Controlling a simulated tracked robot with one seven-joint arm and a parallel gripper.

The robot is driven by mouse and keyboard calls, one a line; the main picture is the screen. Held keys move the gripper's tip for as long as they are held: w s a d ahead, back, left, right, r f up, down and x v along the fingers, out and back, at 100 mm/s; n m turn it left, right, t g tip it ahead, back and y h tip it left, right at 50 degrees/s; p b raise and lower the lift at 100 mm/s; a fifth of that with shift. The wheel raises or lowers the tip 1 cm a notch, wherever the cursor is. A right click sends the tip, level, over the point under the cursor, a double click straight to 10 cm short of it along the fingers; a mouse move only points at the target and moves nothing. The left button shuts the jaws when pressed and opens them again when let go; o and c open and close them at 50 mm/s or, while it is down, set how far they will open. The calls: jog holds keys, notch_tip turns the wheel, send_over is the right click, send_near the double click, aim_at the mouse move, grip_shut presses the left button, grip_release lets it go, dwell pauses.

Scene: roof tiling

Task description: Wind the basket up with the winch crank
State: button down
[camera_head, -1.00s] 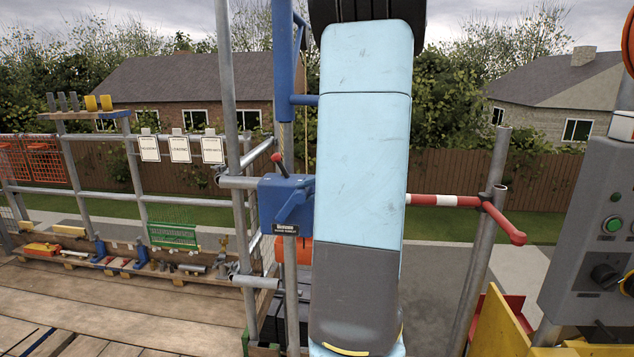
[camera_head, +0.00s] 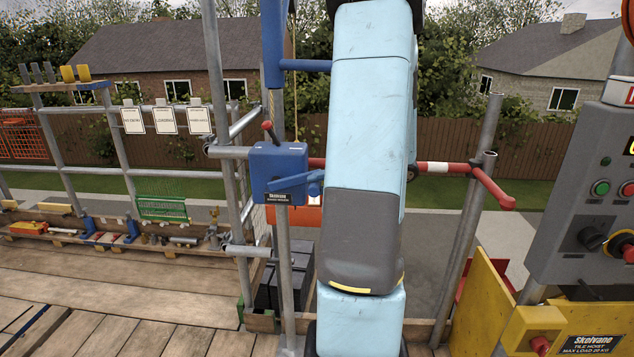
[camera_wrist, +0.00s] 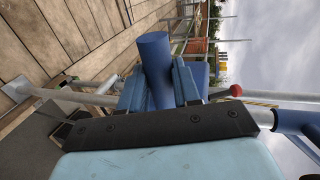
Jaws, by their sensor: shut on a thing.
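The blue winch box (camera_head: 280,172) is fixed to an upright scaffold tube in the head view. Its blue crank arm (camera_head: 298,186) points right and runs behind my light-blue arm. A rope (camera_head: 296,80) shows above the winch. An orange-red piece (camera_head: 293,217) shows below the winch, partly hidden; I cannot tell whether it is the basket.
A red-knobbed lever (camera_head: 268,127) sits on top of the winch. A red-and-white bar (camera_head: 440,168) crosses to the right tube. The grey control panel (camera_head: 590,200) and yellow hoist part (camera_head: 490,300) stand at right. A wooden deck (camera_head: 120,290) lies at left.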

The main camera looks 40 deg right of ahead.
jog(key=shift+f, duration=0.15)
jog(key=c, duration=0.8)
grip_release()
jog(key=v, duration=1.3)
jog(key=shift+s+d, duration=0.2)
jog(key=shift+d, duration=0.1)
